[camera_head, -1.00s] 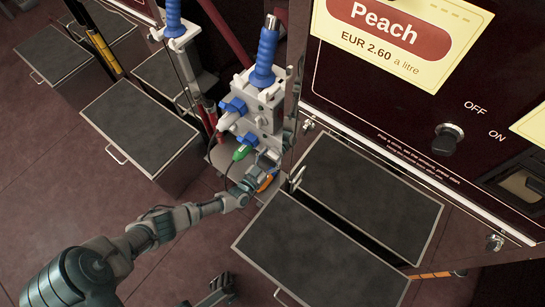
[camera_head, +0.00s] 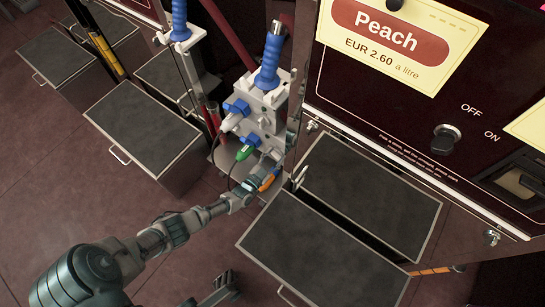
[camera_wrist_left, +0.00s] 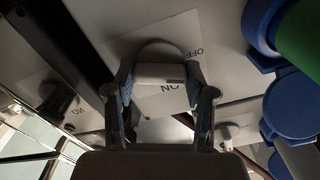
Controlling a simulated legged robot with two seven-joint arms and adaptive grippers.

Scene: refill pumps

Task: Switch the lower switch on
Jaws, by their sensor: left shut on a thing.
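In the wrist view my left gripper (camera_wrist_left: 163,92) has its two fingers on either side of a grey switch handle (camera_wrist_left: 160,72) and is shut on it. The switch is hidden there behind the gripper.
Another switch (camera_wrist_left: 58,100) with an ON label is left in the wrist view. Blue and green pump parts (camera_wrist_left: 295,95) crowd the right side. A dark-topped box (camera_head: 320,250) stands right of the gripper. A panel knob (camera_head: 445,138) is at right.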

